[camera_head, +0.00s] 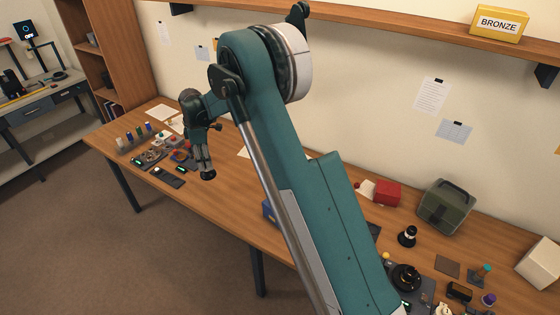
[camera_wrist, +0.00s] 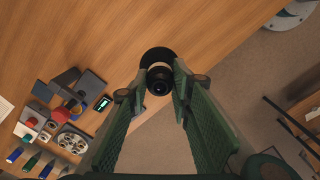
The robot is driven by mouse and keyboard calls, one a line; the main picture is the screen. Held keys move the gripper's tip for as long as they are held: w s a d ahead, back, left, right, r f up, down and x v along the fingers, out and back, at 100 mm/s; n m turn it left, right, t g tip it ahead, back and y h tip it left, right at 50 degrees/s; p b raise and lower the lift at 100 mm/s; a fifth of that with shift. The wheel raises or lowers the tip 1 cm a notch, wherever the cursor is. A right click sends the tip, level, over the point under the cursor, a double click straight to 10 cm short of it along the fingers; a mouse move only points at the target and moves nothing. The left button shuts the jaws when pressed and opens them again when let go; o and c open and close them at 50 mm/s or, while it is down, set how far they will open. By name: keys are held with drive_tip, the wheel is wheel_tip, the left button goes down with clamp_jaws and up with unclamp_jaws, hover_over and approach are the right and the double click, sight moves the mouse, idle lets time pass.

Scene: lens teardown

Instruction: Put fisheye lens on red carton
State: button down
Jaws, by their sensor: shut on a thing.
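My gripper (camera_wrist: 160,82) is shut on a black lens with a pale band and a wide flared end (camera_wrist: 158,57), which looks like the fisheye lens. In the head view, the lens (camera_head: 208,175) hangs below my gripper (camera_head: 206,166) at the left part of the table, near its front edge. It appears to be held above the wood, though the height is hard to judge. The red carton (camera_head: 387,193) stands at the back of the table, right of my arm and far from the gripper. It is not in the wrist view.
A dark green case (camera_head: 446,206) stands right of the carton. A black-and-white lens-like piece (camera_head: 407,237) stands in front of them. Small parts and a dark device (camera_head: 167,177) lie near my gripper. My arm hides the table's middle. A shelf (camera_head: 400,28) runs above.

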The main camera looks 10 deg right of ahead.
drive_tip(key=s+d+r+m+p, duration=0.15)
drive_tip(key=d+m, duration=0.25)
drive_tip(key=d, duration=1.7)
drive_tip(key=s+d+r+m, duration=0.15)
drive_tip(key=d+m, duration=0.35)
drive_tip(key=d, duration=1.7)
drive_tip(key=s+d+r+m, duration=0.1)
drive_tip(key=s+d+m, duration=0.2)
drive_tip(key=s+d, duration=0.4)
drive_tip(key=s+d+r+m+p, duration=0.1)
drive_tip(key=s+d, duration=0.6)
drive_tip(key=d, duration=0.9)
drive_tip(key=s+d+r+m, duration=0.2)
drive_tip(key=s+d+m, duration=0.2)
drive_tip(key=s+d, duration=0.3)
drive_tip(key=d, duration=0.4)
drive_tip(key=shift+d+r+m+p, duration=0.15)
drive_tip(key=shift+d+m+p, duration=0.25)
wheel_tip(320, 180, down, 6)
drive_tip(key=shift+f, duration=0.2)
